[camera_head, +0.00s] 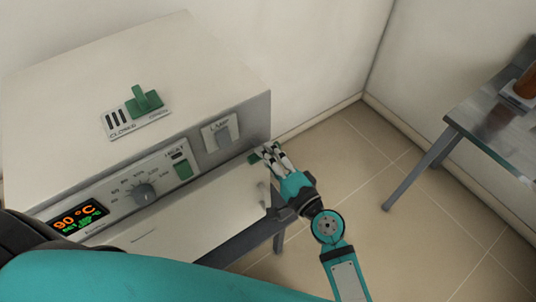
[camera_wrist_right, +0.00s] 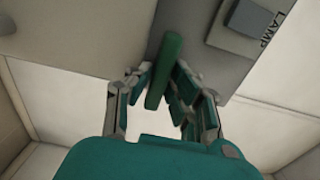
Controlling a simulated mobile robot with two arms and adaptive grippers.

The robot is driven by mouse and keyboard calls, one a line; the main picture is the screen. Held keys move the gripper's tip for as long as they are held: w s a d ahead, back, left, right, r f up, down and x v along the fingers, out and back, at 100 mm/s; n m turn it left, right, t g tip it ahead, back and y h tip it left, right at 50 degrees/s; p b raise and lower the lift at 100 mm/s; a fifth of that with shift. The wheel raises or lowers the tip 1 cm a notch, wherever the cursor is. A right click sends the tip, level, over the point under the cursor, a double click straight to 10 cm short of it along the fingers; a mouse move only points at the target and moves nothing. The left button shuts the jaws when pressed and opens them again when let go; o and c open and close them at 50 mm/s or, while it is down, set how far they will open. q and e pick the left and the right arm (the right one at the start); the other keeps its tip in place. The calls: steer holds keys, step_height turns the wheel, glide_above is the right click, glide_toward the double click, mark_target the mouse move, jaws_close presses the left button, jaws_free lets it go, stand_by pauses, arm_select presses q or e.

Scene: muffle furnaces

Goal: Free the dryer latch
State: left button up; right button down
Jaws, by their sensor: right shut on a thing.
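The dryer (camera_head: 150,75) is a large off-white box at the left in the head view, with a grey front panel. Its green latch (camera_head: 253,159) sticks out at the right end of the front, below the lamp switch. In the right wrist view the latch (camera_wrist_right: 164,65) is a green bar standing between the fingers. My right gripper (camera_head: 266,152) is shut on the latch, and its fingers (camera_wrist_right: 162,78) lie on both sides of the bar. The fingers partly hide the latch in the head view. My left gripper is out of view.
A green slider (camera_head: 146,101) sits on top. A metal table (camera_head: 487,117) stands at right; the floor between is clear.

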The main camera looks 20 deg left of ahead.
steer(key=shift+f, duration=0.1)
steer(key=c, duration=1.5)
jaws_free()
steer(key=v, duration=1.2)
steer(key=shift+s, duration=0.1)
